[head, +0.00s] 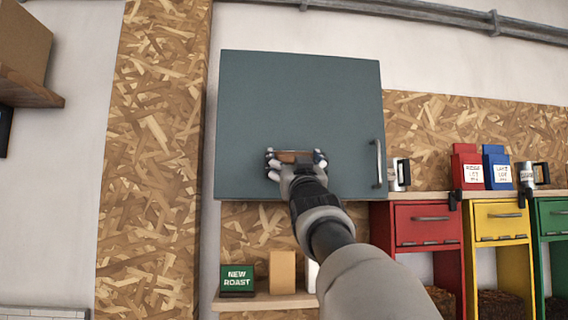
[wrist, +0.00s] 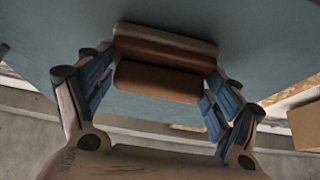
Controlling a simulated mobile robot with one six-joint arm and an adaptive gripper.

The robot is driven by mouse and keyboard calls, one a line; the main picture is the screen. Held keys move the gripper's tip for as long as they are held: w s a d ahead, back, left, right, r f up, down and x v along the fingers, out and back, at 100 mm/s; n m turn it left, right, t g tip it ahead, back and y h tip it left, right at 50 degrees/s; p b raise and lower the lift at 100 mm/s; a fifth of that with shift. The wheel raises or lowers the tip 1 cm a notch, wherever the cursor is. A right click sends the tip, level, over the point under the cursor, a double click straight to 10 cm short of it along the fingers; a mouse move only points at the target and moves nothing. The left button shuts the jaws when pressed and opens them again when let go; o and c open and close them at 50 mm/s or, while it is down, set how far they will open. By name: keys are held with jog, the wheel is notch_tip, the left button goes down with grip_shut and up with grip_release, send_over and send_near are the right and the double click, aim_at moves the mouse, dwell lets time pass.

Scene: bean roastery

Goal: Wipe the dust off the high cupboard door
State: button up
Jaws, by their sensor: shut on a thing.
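The high cupboard door (head: 300,100) is a flat blue-grey panel with a vertical bar handle (head: 378,163) at its lower right. It looks shut, and I can make out no clear dust on it. My gripper (head: 296,158) is in front of the lower middle of the door. It is shut on a brown block-like wiping tool (head: 294,153). In the wrist view the tool (wrist: 165,45) sits between the blue-padded fingers (wrist: 158,88), with its far side at or very near the door surface (wrist: 270,40). Whether it touches cannot be told.
A shelf below (head: 265,302) holds a NEW ROAST sign (head: 237,280) and a tan box (head: 282,271). To the right, a ledge bears red (head: 467,168) and blue (head: 497,168) packs and metal mugs, above coloured bins (head: 424,224). Pipes (head: 430,12) run above the cupboard.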

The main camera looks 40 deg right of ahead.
jog(key=shift+s+d+p, duration=0.45)
jog(key=shift+s+d, duration=0.05)
jog(key=shift+d, duration=0.3)
jog(key=shift+s+d+p, duration=0.45)
jog(key=shift+d, duration=0.3)
jog(key=shift+s+d+p, duration=0.6)
jog(key=shift+d+p, duration=0.15)
jog(key=shift+d, duration=0.3)
jog(key=shift+s+d+p, duration=0.65)
jog(key=shift+d+p, duration=0.05)
jog(key=shift+d, duration=0.3)
jog(key=shift+s+d+p, duration=0.6)
jog(key=shift+d+p, duration=0.15)
jog(key=shift+d, duration=0.3)
jog(key=shift+a, duration=0.1)
jog(key=shift+a+f, duration=0.1)
jog(key=shift+w+a+b, duration=0.65)
jog(key=shift+a+b, duration=0.15)
jog(key=shift+a, duration=0.2)
jog(key=shift+w+a+b, duration=0.65)
jog(key=shift+a+b, duration=0.2)
jog(key=shift+a, duration=0.15)
jog(key=shift+w+a+b, duration=0.65)
jog(key=shift+a+b, duration=0.15)
jog(key=shift+a, duration=0.2)
